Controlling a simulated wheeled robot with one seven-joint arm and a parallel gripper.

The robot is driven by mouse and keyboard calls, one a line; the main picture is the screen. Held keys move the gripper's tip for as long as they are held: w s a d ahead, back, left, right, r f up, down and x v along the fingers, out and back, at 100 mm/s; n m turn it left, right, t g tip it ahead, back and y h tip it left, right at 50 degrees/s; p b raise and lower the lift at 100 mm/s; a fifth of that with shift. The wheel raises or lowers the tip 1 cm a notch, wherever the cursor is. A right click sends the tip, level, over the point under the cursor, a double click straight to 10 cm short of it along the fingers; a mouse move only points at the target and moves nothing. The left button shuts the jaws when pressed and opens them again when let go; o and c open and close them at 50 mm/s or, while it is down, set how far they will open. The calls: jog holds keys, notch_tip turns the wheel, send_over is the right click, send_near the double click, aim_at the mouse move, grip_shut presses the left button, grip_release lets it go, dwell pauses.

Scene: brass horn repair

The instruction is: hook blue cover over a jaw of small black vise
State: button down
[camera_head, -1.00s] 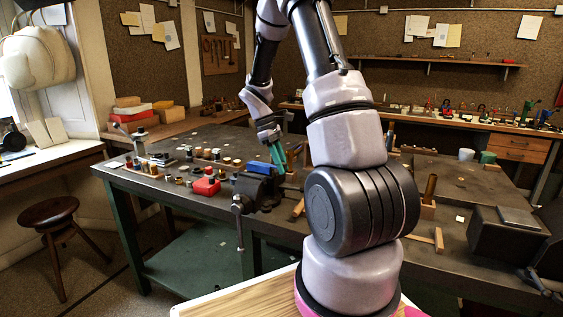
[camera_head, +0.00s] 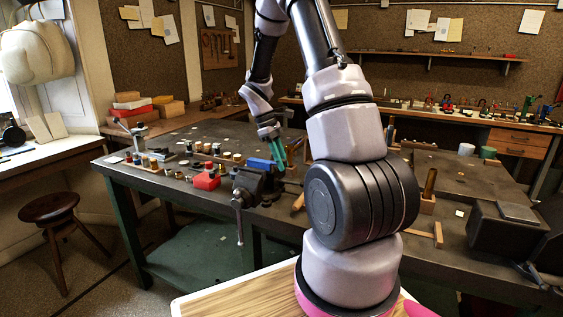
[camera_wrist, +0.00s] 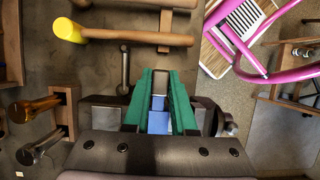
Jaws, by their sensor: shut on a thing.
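The small black vise (camera_head: 250,186) is mounted near the front edge of the dark workbench. My gripper (camera_head: 281,158), with green fingers, is shut on the blue cover (camera_head: 260,163) at the top of the vise. In the wrist view the blue cover (camera_wrist: 158,122) shows between the two green fingers of my gripper (camera_wrist: 160,80). The vise (camera_wrist: 98,115) lies behind and to both sides of the fingers there. The fingers hide part of the cover and jaws, so I cannot tell whether the cover touches or sits over a jaw.
A hammer with a yellow end (camera_wrist: 68,30) lies near the vise in the wrist view. A wooden stool (camera_head: 50,212) stands at the left.

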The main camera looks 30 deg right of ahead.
jog(key=c, duration=0.7)
grip_release()
jog(key=shift+o, duration=0.2)
jog(key=v, duration=1)
jog(key=shift+r, duration=0.4)
jog(key=shift+a, duration=0.1)
jog(key=s+a+r+m+t+y, duration=0.2)
jog(key=s+a+r+m+t, duration=0.3)
jog(key=s+r, duration=0.3)
jog(key=s+a+r+m+t+y, duration=0.2)
jog(key=s+a+r+m+t, duration=0.3)
jog(key=s+r, duration=0.4)
jog(key=s+a+m, duration=0.1)
jog(key=s, duration=0.4)
jog(key=shift+s+m+t+y, duration=0.35)
jog(key=shift+m+t+y, duration=0.05)
